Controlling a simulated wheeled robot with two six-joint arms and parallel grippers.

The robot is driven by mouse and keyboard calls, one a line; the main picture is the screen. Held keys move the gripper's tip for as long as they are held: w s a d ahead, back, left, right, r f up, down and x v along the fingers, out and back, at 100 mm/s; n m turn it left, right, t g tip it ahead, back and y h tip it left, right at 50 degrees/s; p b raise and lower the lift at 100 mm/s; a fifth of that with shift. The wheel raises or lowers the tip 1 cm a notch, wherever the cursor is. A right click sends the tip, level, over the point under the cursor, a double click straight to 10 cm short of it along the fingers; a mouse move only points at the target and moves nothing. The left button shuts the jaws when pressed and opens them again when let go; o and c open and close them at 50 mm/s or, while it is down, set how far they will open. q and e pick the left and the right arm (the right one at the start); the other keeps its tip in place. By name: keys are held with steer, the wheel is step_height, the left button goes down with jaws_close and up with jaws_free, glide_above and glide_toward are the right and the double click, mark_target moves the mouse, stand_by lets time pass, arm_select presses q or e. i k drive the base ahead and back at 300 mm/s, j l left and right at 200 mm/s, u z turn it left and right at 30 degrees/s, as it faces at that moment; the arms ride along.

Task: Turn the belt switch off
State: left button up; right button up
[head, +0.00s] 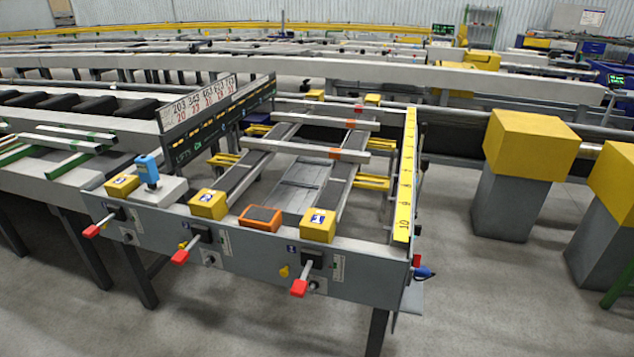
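The runout table's grey front panel (240,260) carries three levers with red handles: a left one (92,231), a middle one (180,257) and a right one (299,288). Each comes out from a black switch block, at left (118,213), middle (200,233) and right (312,258). All three red handles point down and left toward me. Small round knobs sit by them. I cannot tell which control is the belt switch; the labels are too small to read. Neither of my grippers is in view.
On the panel's top stand yellow boxes, an orange box (260,218) and a blue device (147,170). A yellow numbered scale (405,180) runs along the right side. Grey pedestals with yellow tops (530,145) stand at right. The floor before the panel is clear.

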mark_target(415, 263)
steer(key=l, duration=0.75)
steer(key=l+z, duration=0.1)
steer(key=l, duration=0.6)
steer(key=i, duration=0.05)
